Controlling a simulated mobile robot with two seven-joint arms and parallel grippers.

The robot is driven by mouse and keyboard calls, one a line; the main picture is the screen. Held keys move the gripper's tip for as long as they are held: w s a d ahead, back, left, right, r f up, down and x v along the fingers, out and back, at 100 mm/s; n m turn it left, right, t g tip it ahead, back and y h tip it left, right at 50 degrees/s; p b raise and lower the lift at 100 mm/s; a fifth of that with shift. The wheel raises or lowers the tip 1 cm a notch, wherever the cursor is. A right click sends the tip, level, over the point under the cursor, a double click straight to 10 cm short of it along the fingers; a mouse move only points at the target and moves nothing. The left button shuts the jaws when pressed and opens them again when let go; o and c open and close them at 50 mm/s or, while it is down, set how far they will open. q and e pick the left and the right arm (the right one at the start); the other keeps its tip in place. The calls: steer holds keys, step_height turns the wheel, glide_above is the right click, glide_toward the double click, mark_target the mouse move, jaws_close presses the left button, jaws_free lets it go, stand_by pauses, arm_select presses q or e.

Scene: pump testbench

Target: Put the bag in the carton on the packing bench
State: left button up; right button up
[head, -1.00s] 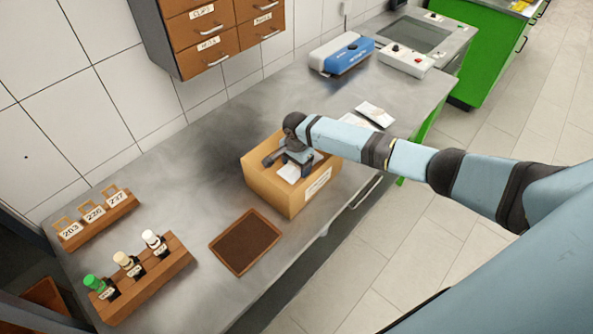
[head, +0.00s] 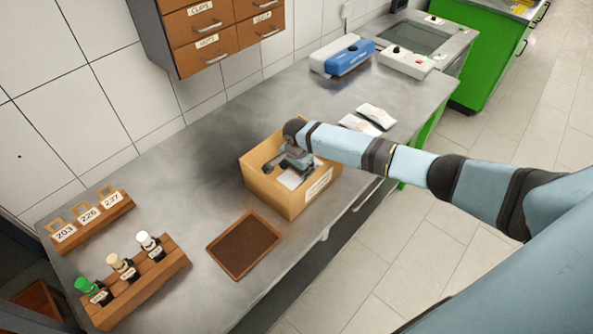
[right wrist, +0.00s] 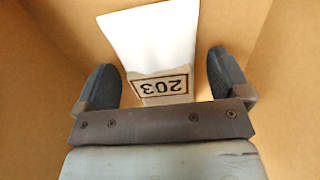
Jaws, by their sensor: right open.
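The carton (head: 262,188) is an open cardboard box on the grey packing bench. Inside it is a white bag (head: 291,181) with a label reading 203. The bag also shows in the right wrist view (right wrist: 150,40). My right gripper (head: 290,166) is down inside the carton, over the bag. In the right wrist view the right gripper (right wrist: 163,82) is open, with one finger on each side of the bag and gaps between. The bag's lower end is hidden behind the gripper's palm. My left gripper is not in view.
Two more white bags (head: 374,115) lie beyond the carton. A brown tray (head: 245,245) is in front. A number-tag rack (head: 110,217) and a bottle rack (head: 150,285) stand at left. A blue and white device (head: 347,56) is at the back. Drawers (head: 200,25) hang above.

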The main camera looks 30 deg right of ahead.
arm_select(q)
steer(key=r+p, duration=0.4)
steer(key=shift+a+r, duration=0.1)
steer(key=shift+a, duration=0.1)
arm_select(e)
step_height(320, 180, up, 4)
steer(key=shift+r, duration=0.1)
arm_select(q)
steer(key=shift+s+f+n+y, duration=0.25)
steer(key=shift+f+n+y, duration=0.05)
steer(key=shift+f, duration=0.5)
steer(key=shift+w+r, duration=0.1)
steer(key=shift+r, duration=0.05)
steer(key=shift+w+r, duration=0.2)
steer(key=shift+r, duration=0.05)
arm_select(e)
step_height(320, 180, up, 8)
